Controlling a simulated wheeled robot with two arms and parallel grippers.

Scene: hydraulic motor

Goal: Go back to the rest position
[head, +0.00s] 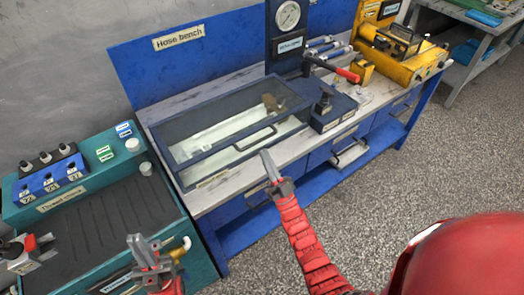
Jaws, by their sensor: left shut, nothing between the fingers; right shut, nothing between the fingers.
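My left gripper (137,243) is at the lower left of the head view, in front of the teal bench. Its grey fingers are shut and hold nothing. My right gripper (266,157) reaches up from the bottom right on its red arm. Its fingers are shut and empty, and in the picture they overlap the front edge of the hose bench, near the handle of the lidded case. I cannot tell whether they touch the bench. Most of my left arm is out of view.
The hose bench (300,146) carries a dark-framed clear-lidded case (190,118), a pressure gauge (288,15), a red-handled tool (347,74) and a yellow machine (395,66). A teal bench (185,210) with a blue switch box (52,178) stands at left. Speckled floor (425,165) is open at right.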

